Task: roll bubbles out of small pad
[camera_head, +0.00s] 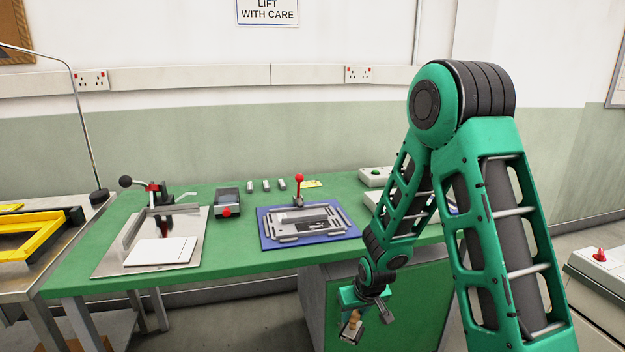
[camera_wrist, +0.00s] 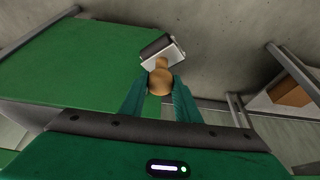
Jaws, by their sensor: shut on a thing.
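My gripper (camera_head: 360,312) hangs low in front of the green table's front edge, above the floor. It is shut on the roller (camera_head: 350,328), which has a wooden handle. In the wrist view the round wooden handle end (camera_wrist: 160,82) sits between the green fingers, and the dark roller drum in its metal frame (camera_wrist: 162,50) points away from me. The pad cannot be told apart for sure; a grey frame with a pale and dark plate (camera_head: 303,221) lies on a blue mat (camera_head: 268,243) on the table, with a red-knobbed lever behind it.
A steel bench with a yellow frame (camera_head: 32,240) stands left.

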